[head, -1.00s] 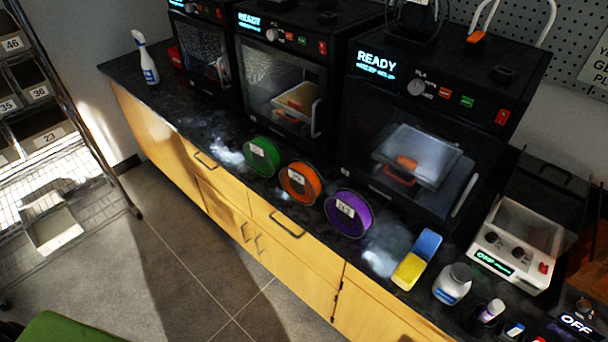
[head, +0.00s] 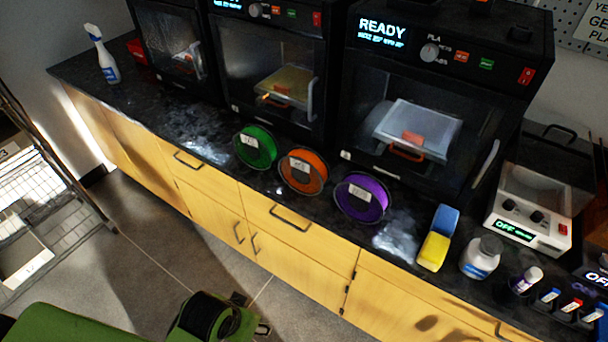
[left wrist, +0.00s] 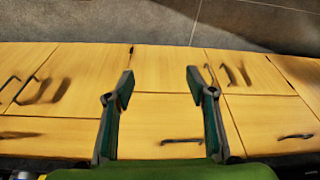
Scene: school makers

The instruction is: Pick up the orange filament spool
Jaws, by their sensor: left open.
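The orange filament spool (head: 303,171) stands on the dark countertop between the green spool (head: 255,147) and the purple spool (head: 361,198), with a white label on its face. My left gripper (head: 250,314) is at the bottom of the head view, in front of the cabinets and well below the counter edge, apart from the spool. In the left wrist view its two fingers (left wrist: 160,84) are spread with nothing between them. That view shows cabinet fronts and floor, and no spool. My right gripper is in neither view.
Black 3D printers (head: 440,110) stand close behind the spools. A yellow and blue block (head: 438,238), a white bottle (head: 481,257) and a white device (head: 530,207) are to the right. Wooden cabinets (head: 300,262) with protruding handles lie below the counter. A wire rack (head: 70,240) is at left.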

